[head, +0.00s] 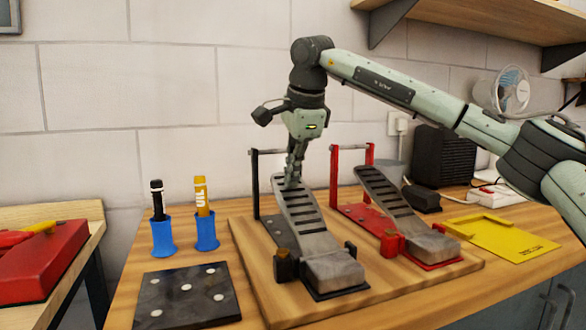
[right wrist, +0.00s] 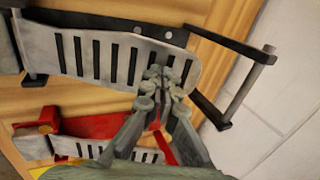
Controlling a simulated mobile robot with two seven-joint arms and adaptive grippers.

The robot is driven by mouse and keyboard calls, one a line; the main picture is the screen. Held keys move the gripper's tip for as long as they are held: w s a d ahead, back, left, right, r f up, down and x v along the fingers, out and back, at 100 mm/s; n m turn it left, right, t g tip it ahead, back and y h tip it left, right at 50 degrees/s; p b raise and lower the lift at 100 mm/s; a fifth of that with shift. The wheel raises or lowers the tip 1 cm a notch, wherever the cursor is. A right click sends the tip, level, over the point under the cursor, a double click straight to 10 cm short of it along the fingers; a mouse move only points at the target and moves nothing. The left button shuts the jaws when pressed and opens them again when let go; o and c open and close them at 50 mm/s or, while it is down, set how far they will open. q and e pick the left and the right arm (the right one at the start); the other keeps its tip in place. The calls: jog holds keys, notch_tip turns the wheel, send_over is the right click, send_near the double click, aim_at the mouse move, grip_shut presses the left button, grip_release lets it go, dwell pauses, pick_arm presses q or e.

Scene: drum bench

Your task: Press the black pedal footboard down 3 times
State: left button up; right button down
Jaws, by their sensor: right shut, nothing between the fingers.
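The black pedal has a grey slotted footboard (head: 305,222) sloping up toward the wall, with a black frame (head: 254,185) behind it. My right gripper (head: 292,180) is shut and empty, pointing down at the raised far end of this footboard. In the right wrist view the shut fingertips (right wrist: 165,82) overlap the end of the black pedal's footboard (right wrist: 98,55). I cannot tell whether they touch it. The footboard looks raised. My left gripper is not in view.
A red pedal (head: 372,216) stands just right on the same wooden board (head: 258,285). Left are two blue holders (head: 163,237) with a black and a yellow stick, and a dark dotted plate (head: 187,295). A yellow tray (head: 515,243) lies right.

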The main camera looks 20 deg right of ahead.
aim_at(287, 197)
jog(key=x, duration=0.6)
jog(key=shift+w, duration=0.2)
jog(key=shift+f, duration=0.35)
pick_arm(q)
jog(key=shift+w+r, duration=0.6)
pick_arm(e)
jog(key=shift+f, duration=0.15)
notch_tip(287, 197, up, 5)
jog(key=p, duration=0.3)
jog(key=shift+s+f, duration=0.1)
jog(key=shift+s, duration=0.05)
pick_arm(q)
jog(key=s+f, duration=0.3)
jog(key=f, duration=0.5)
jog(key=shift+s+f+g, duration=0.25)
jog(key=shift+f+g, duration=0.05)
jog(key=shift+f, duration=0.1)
pick_arm(e)
notch_tip(287, 197, up, 10)
jog(key=shift+s, duration=0.35)
